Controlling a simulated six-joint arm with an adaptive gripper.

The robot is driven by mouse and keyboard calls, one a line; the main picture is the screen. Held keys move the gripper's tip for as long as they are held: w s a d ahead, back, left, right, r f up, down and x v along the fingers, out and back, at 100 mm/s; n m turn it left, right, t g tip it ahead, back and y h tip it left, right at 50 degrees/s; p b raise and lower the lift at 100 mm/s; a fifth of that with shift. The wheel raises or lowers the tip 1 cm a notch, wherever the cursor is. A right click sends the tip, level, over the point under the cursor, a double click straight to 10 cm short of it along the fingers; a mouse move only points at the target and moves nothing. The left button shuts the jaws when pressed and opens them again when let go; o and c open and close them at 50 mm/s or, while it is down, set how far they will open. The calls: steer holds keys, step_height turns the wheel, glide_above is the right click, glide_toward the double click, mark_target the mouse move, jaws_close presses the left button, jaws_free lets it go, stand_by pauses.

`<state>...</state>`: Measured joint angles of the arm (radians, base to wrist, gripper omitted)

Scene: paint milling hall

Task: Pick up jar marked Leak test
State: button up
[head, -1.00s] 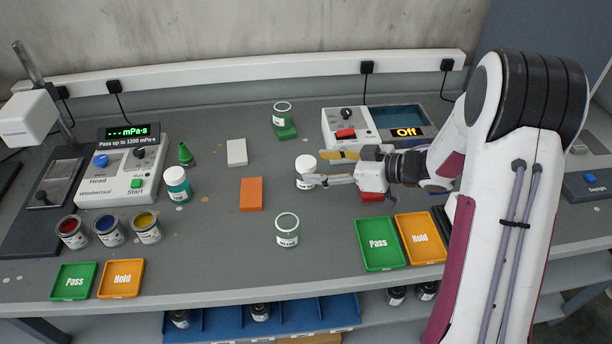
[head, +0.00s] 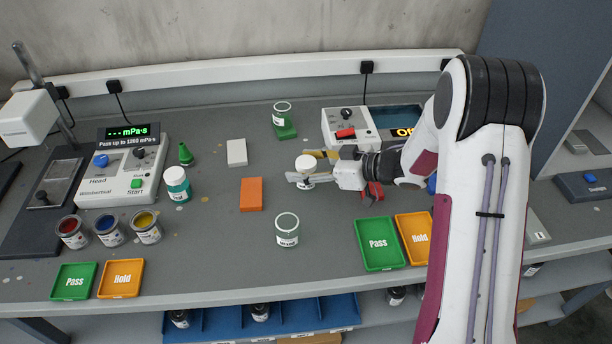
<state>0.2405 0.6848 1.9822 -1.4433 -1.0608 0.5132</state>
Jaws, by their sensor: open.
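A white-lidded jar (head: 306,165) stands on the bench in the middle, with its label partly hidden by my gripper. My gripper (head: 309,169) is open, with one finger on the near side of this jar and the other on its far side. I cannot tell whether either finger touches it. A clear jar with a label (head: 287,231) stands nearer the front. Another clear jar (head: 282,113) stands at the back on a green block. A teal jar with a white lid (head: 177,184) stands to the left. Their label words are too small to read, so I cannot tell which says Leak test.
An orange block (head: 251,194) and a white block (head: 237,152) lie left of my gripper. A green Pass tray (head: 379,265) and an orange Hold tray (head: 413,261) are at front right. A device with a red switch (head: 350,126) stands behind; open paint cans (head: 108,230) stand left.

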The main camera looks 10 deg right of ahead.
stand_by(0.5)
steer(key=c, duration=1.2)
steer(key=shift+o, duration=0.2)
steer(key=shift+r, duration=0.1)
steer(key=shift+r, duration=4.9)
